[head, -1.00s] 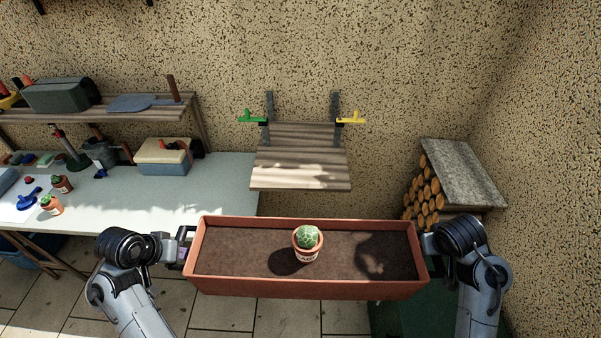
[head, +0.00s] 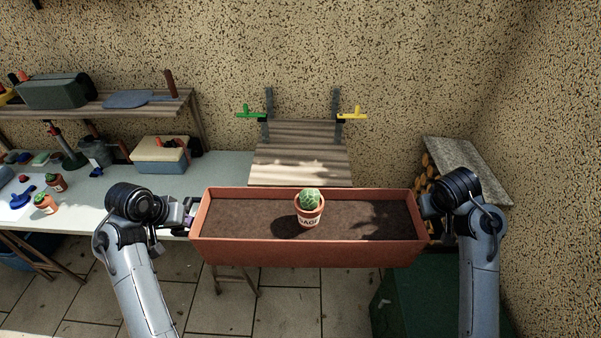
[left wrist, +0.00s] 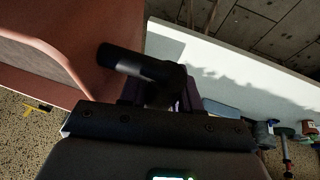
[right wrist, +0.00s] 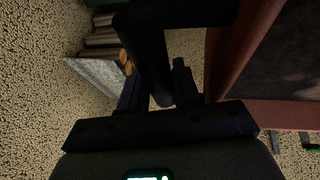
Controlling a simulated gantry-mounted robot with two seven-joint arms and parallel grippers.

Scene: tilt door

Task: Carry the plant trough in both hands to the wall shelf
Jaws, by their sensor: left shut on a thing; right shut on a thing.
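The terracotta plant trough (head: 300,252) is held up between my two arms in the head view, roughly level, in front of the wall shelf. A small potted cactus (head: 309,208) stands upright on its soil. My left gripper (head: 190,214) is shut on the black handle (left wrist: 135,65) at the trough's left end. My right gripper (head: 424,212) is at the right end; the right wrist view shows it at the dark handle (right wrist: 150,60) there. The slatted wall shelf (head: 300,160) is just beyond the trough, its front edge close behind the trough's far rim in the picture.
A green lever (head: 250,114) and a yellow lever (head: 353,115) sit by the shelf's brackets. A white workbench (head: 225,170) with a cooler box (head: 160,155) and small pots is at left. A stone-topped log stack (head: 468,165) stands at right.

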